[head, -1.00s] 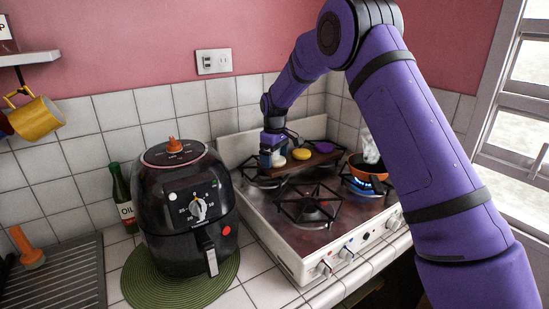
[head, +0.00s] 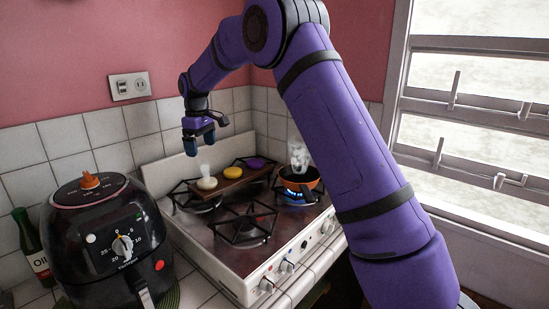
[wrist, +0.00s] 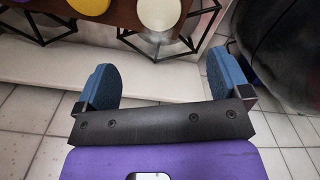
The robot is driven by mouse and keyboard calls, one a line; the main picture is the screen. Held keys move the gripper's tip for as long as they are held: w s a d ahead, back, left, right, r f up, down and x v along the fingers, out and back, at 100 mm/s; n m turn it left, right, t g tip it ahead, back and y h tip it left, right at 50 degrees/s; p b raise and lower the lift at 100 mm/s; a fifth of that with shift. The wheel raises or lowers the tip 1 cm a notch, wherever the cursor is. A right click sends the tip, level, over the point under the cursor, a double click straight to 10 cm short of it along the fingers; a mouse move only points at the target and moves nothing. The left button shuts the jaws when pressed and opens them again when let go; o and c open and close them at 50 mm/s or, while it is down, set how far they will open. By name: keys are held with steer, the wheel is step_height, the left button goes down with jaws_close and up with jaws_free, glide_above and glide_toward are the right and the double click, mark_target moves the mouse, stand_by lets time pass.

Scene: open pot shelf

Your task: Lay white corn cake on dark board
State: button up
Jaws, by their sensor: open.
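The white corn cake (head: 207,184) lies flat on the near left end of the dark brown board (head: 243,181), with a wisp of steam above it. A yellow cake (head: 235,173) and a purple cake (head: 254,163) lie in a row with it on the board. In the wrist view the white cake (wrist: 160,13) shows at the top edge on the board (wrist: 124,15), apart from my fingers. My gripper (head: 202,143) is open and empty, raised above the white cake's end of the board. Its two blue fingers stand wide apart in the wrist view (wrist: 158,84).
The board rests across the stove's (head: 215,255) back burner grates. An orange pan (head: 298,184) steams over a lit blue flame at right. A black air fryer (head: 105,245) and an oil bottle (head: 33,250) stand at left. The tiled wall is close behind.

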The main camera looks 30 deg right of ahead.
steer(key=s+d+r+m+t, duration=0.1)
steer(key=s+d+r, duration=0.1)
steer(key=s+r, duration=0.45)
steer(key=s+d+r+m+t, duration=0.15)
steer(key=s+r, duration=0.25)
steer(key=s, duration=0.6)
steer(key=s+d+r+m, duration=0.2)
steer(key=s+r, duration=0.3)
steer(key=s, duration=0.3)
steer(key=s+d+f+m+t, duration=0.1)
steer(key=s+f+m, duration=0.1)
steer(key=s, duration=1)
steer(key=s+d+f+m+t, duration=0.1)
steer(key=s+f+t, duration=0.1)
steer(key=s, duration=1)
steer(key=shift+s+d+f+m, duration=0.15)
steer(key=shift+d+f+m, duration=0.25)
steer(key=shift+f, duration=0.3)
